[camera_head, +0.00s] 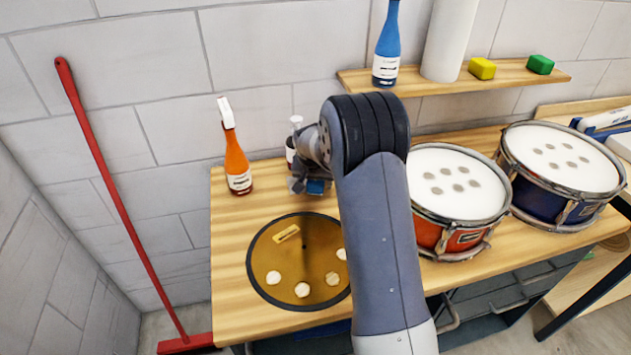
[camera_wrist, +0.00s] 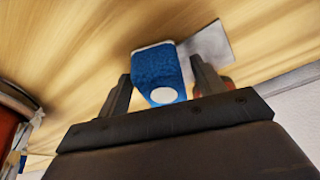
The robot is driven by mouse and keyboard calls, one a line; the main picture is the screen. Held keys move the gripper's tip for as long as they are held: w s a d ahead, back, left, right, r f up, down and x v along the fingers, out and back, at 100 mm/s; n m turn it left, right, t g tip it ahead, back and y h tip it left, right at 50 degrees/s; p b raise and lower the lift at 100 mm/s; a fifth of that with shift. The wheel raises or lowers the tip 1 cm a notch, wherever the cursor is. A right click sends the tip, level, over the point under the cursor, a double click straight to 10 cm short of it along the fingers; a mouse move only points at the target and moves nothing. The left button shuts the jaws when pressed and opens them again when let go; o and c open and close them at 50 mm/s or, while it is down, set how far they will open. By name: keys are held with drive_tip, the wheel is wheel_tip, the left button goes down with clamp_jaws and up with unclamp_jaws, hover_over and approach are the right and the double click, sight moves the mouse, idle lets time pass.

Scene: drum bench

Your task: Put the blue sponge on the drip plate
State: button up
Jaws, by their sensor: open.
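The blue sponge (camera_wrist: 155,68) lies between the two fingers of my open gripper (camera_wrist: 162,76) in the wrist view, with a pale round spot on its near end. I cannot tell whether either finger touches it. In the head view a bit of blue sponge (camera_head: 316,187) shows under my gripper (camera_head: 307,186), near the back of the bench; my arm and wrist hide part of that spot. The round golden-brown plate with a dark rim, which looks like the drip plate (camera_head: 300,257), lies in front of it. It carries a small yellow piece and several pale discs.
An orange spray bottle (camera_head: 236,160) stands left of my gripper, and a white-topped bottle (camera_head: 295,130) stands behind it. A red drum (camera_head: 455,190) and a blue drum (camera_head: 560,165) stand to the right. A shelf (camera_head: 435,82) hangs above the bench.

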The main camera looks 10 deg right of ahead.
drive_tip(key=shift+r, duration=0.45)
drive_tip(key=b+v, duration=0.1)
drive_tip(key=v, duration=1)
drive_tip(key=shift+s+r, duration=0.15)
drive_tip(key=shift+s, duration=0.1)
